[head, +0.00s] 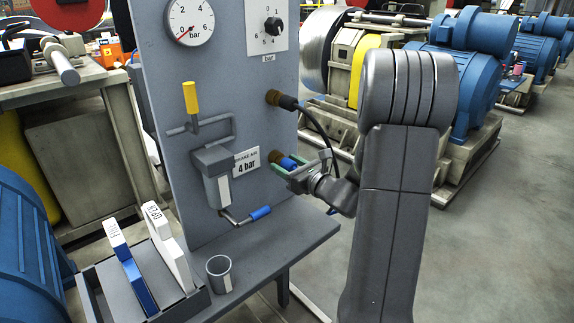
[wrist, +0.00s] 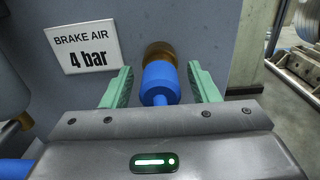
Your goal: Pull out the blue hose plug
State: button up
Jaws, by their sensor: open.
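The blue hose plug (wrist: 160,80) sits in a brass socket (wrist: 159,51) on the grey panel, right of the "BRAKE AIR 4 bar" label. In the head view the plug (head: 289,163) is partly covered by my gripper. My gripper (wrist: 162,84) is open, with one green finger on each side of the plug and a gap to each. In the head view my gripper (head: 291,172) reaches the panel from the right. A black hose (head: 322,128) runs from an upper brass fitting (head: 282,100) down behind my gripper.
A valve with a yellow handle (head: 190,97) and a lever with a blue grip (head: 260,213) stand left of the plug. The floor at right is clear.

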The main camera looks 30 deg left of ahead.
aim_at(294, 168)
dwell(0.3)
grip_shut()
jog(key=shift+b+v, duration=0.35)
jog(key=shift+v, duration=2.65)
jog(key=v, duration=0.9)
jog(key=shift+a+f, duration=0.1)
jog(key=shift+f, duration=0.05)
